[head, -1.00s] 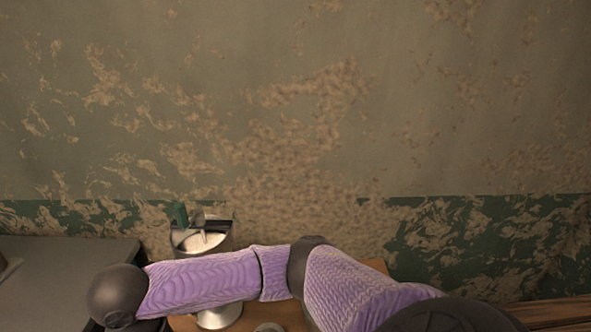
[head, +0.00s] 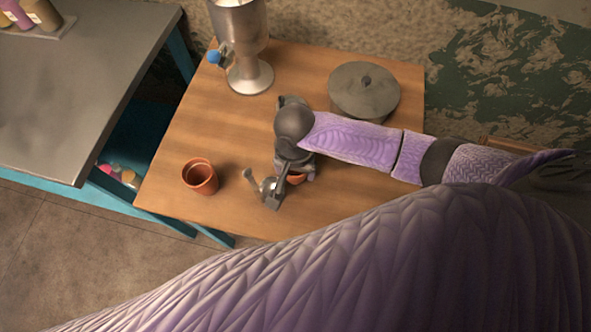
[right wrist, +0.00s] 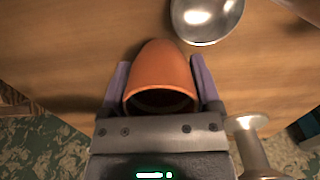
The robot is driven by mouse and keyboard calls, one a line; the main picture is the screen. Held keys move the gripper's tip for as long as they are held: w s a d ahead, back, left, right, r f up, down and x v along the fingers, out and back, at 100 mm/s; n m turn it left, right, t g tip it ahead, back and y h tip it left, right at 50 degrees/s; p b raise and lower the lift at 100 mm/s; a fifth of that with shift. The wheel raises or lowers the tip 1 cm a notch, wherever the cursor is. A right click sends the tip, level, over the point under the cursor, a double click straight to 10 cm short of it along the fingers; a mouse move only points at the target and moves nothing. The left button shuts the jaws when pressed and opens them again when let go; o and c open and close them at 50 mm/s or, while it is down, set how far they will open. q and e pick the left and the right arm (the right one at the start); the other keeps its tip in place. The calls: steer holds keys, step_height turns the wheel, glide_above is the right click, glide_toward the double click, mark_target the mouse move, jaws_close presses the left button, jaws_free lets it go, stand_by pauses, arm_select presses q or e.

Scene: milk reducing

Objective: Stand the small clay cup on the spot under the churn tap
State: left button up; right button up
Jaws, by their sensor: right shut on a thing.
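My right gripper (head: 296,168) is over the wooden table, shut on a small orange clay cup (head: 297,179). In the right wrist view the cup (right wrist: 162,72) sits between the two fingers, its dark mouth towards the palm. My arm hides most of it in the head view, and I cannot tell whether it touches the table. The silver churn (head: 250,76) with its blue tap (head: 214,57) stands at the back left of the table, apart from the gripper; its top is cut off. The spot under the tap looks bare. My left gripper is not in view.
Another clay cup (head: 200,177) stands at the table's front left. A metal vessel (head: 267,187) is close beside my gripper; a shiny bowl (right wrist: 207,18) shows in the wrist view. A lidded grey pot (head: 364,92) stands at the back. Bare wood lies between churn and front cup.

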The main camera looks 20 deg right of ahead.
step_height(320, 180, down, 2)
steer(key=shift+f+b, duration=0.1)
steer(key=shift+b, duration=0.25)
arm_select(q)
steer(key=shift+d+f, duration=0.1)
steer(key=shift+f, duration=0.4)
arm_select(e)
steer(key=o, duration=1.1)
